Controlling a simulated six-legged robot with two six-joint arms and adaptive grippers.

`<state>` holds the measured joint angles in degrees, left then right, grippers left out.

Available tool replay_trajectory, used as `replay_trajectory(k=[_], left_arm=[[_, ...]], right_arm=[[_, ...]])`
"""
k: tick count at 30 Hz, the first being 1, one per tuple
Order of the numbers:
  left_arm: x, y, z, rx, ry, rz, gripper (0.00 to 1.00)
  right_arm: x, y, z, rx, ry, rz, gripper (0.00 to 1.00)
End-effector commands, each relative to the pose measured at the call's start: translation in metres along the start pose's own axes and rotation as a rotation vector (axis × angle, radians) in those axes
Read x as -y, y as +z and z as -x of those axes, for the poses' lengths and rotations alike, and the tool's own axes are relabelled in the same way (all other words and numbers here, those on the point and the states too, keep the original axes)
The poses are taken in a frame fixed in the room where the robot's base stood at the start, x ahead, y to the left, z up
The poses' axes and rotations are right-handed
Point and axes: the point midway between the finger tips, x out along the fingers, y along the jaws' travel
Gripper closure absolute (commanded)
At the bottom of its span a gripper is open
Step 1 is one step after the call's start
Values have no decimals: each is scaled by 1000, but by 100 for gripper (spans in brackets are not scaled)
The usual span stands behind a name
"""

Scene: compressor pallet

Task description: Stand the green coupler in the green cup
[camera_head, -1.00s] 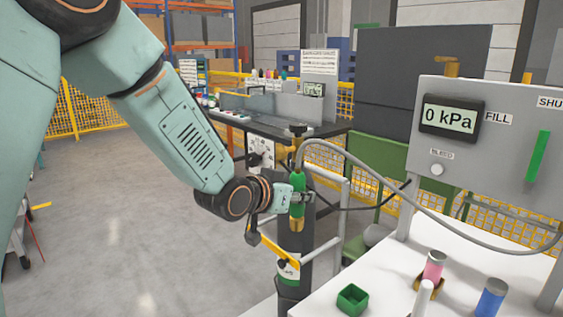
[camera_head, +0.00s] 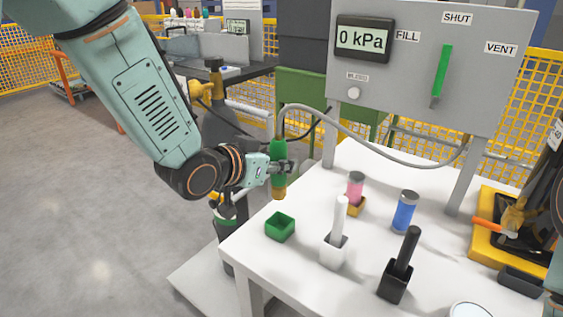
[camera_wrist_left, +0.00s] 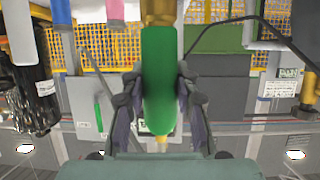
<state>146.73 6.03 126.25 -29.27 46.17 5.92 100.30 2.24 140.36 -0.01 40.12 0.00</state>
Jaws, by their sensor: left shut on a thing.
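The green coupler (camera_head: 279,151) hangs upright in my left gripper (camera_head: 284,167), brass end down, with a grey hose running from its top. My left gripper is shut around its middle. In the left wrist view the coupler (camera_wrist_left: 159,75) sits between the two fingers (camera_wrist_left: 160,100), its brass end at the picture's top. The green cup (camera_head: 280,228) is a small, square, open box on the white table near its left edge. It looks empty. The coupler's brass tip shows above the cup in the picture, apart from it. My right gripper is out of view.
A white holder (camera_head: 334,252) and a black holder (camera_head: 395,283) with upright handles stand right of the cup. Pink (camera_head: 355,185) and blue (camera_head: 405,212) cylinders stand behind. The gauge panel (camera_head: 430,60) rises at the back, reading 0 kPa, and the hose (camera_head: 400,150) arcs before it.

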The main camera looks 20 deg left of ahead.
Motion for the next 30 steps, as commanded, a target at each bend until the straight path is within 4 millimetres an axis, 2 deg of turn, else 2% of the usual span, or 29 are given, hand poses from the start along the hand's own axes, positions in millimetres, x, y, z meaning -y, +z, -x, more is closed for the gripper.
replay_trajectory(k=[5, 30], left_arm=[[1, -2, 2, 0, 0, -1, 100], [0, 53, -23, -1, 1, -2, 100]], right_arm=[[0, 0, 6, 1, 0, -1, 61], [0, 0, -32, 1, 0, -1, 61]])
